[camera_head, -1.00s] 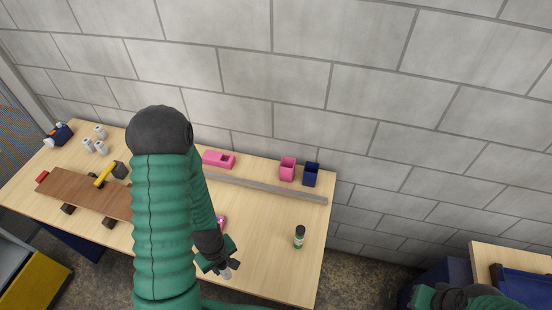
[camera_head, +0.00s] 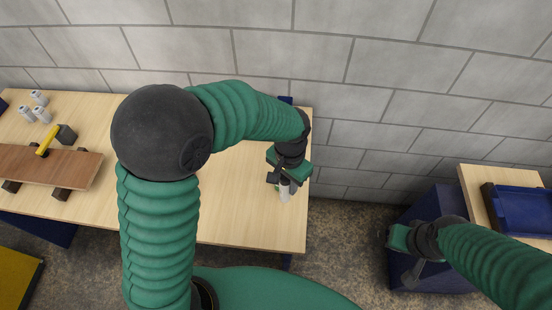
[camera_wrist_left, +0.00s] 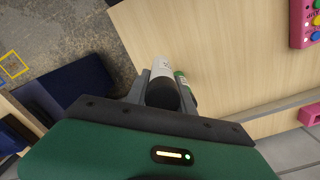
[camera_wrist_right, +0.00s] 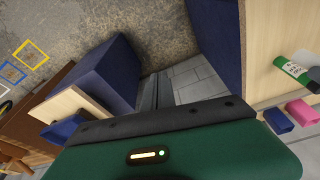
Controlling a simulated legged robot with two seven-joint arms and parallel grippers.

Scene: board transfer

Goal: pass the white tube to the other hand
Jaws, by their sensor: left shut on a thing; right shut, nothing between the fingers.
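My left gripper (camera_head: 283,181) is over the right end of the long table, shut on the white tube (camera_head: 285,194). The tube points down and away from the fingers. In the left wrist view the tube (camera_wrist_left: 161,68) sits between the two fingers (camera_wrist_left: 160,88), its near part dark. My right gripper (camera_head: 388,236) is at the right, over the gap between the tables, well apart from the tube. In the right wrist view its fingers (camera_wrist_right: 148,92) are shut together and empty.
The green bottle (camera_wrist_right: 293,68) is on the long table, beside a pink box (camera_wrist_right: 300,111) and a blue box (camera_wrist_right: 278,120). A blue tray (camera_head: 522,208) is on the small table at right.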

